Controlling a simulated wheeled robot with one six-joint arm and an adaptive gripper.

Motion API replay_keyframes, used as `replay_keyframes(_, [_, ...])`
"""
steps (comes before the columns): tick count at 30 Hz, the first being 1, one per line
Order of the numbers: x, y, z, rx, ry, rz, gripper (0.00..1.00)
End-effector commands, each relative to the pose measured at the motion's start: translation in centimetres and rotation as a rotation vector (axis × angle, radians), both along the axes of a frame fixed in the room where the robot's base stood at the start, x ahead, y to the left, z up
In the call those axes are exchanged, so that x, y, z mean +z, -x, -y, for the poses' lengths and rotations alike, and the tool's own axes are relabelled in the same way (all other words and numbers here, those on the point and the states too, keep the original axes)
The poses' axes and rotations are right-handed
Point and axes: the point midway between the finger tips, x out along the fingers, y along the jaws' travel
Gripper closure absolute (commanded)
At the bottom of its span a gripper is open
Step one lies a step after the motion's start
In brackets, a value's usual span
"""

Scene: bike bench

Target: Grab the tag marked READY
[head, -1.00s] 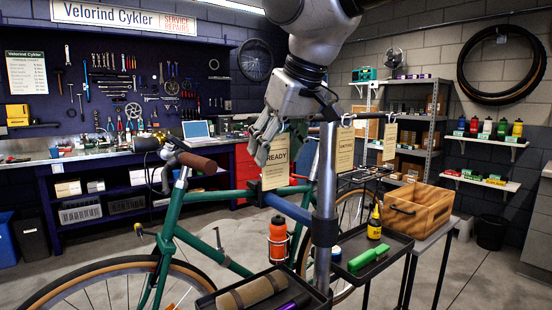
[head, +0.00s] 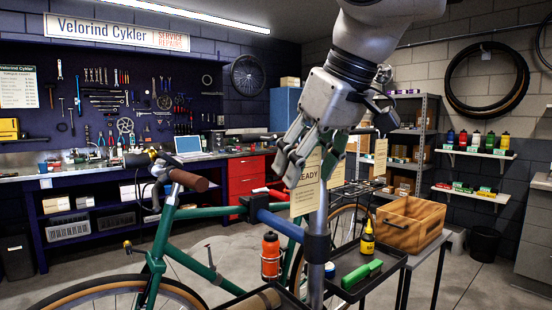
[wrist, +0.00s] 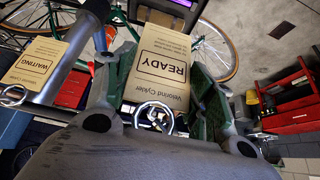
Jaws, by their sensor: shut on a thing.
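The READY tag (head: 306,186) is a cream card with dark print. In the wrist view the tag (wrist: 165,68) lies between the two green-lined fingers, with its metal ring (wrist: 153,114) close to the palm. My gripper (head: 296,165) is shut on this tag, above the bike's blue clamp. I cannot tell whether the ring is still on a hook. A second tag, marked WAITING (wrist: 36,64), is apart from my fingers at the left of the wrist view. A further tag (head: 381,157) hangs to the right in the head view; its print is unreadable.
The repair stand's pole (head: 317,245) rises just below my gripper, beside the green bike (head: 165,235).

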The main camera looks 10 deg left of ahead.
Motion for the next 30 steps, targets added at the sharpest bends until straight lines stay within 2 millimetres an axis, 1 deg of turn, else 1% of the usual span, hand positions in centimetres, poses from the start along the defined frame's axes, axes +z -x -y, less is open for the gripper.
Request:
replay_keyframes(1, [0.1,1.4,1.6,0.007,-0.005,0.002,0.58])
replay_keyframes(3, [0.1,3.2,3.7,0.007,-0.006,0.002,0.58])
replay_keyframes(9, [0.1,8.3,9.4,0.014,-0.005,0.001,0.58])
replay_keyframes(13, [0.0,10.5,12.1,0.014,-0.004,0.000,0.58])
replay_keyframes(15, [0.0,11.4,13.0,0.013,-0.003,-0.002,0.58])
replay_keyframes(19, [0.0,12.5,14.6,0.011,-0.002,0.001,0.58])
replay_keyframes(24, [0.0,13.6,15.6,0.009,0.001,-0.002,0.58])
replay_keyframes(30, [0.0,14.1,16.3,0.004,0.001,-0.001,0.58])
